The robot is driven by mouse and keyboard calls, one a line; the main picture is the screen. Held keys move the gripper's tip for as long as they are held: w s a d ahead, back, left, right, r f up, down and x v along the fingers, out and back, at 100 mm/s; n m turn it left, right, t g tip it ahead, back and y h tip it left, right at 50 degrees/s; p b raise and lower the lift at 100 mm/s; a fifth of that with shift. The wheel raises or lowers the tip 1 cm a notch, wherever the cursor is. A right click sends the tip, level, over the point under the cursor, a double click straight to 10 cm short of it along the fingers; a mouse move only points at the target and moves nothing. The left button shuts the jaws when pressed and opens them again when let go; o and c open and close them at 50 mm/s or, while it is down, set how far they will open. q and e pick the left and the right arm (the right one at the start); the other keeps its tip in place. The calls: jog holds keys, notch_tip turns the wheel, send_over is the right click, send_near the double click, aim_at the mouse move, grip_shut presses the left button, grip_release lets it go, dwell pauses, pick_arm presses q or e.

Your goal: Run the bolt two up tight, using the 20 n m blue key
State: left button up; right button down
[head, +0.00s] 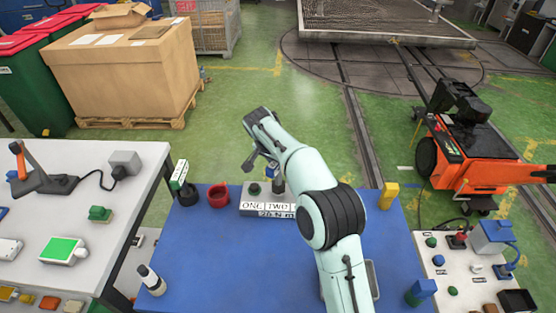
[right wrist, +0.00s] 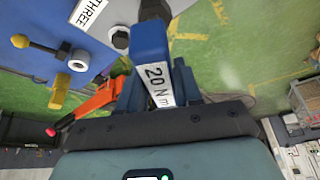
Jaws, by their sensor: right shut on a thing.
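The block (head: 248,208) stands on the blue table, with the labels ONE and TWO partly showing in the head view. A green-topped piece (head: 254,188) is above ONE. The blue key (right wrist: 150,50), marked 20 N m, is held in my right gripper (right wrist: 155,80); a bit of it also shows in the head view (head: 271,173). Its dark socket (right wrist: 155,8) points at the block. Bolt two is hidden, and I cannot tell whether the socket sits on it. In the wrist view, a grey bolt (right wrist: 120,38) is beside the label THREE (right wrist: 88,12). My left gripper is out of view.
An orange machine (head: 470,160) stands at the right. The table's front middle is clear.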

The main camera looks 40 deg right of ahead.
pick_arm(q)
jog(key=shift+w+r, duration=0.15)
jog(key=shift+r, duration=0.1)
pick_arm(e)
jog(key=shift+r+m, duration=0.1)
jog(key=shift+m, duration=0.2)
pick_arm(q)
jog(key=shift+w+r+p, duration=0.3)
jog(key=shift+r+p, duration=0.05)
jog(key=shift+p, duration=0.1)
pick_arm(e)
jog(key=shift+m+g, duration=0.3)
jog(key=shift+m, duration=0.2)
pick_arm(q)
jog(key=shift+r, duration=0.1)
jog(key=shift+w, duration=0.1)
pick_arm(e)
jog(key=shift+w, duration=0.1)
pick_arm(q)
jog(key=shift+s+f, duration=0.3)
pick_arm(e)
jog(key=shift+n, duration=0.4)
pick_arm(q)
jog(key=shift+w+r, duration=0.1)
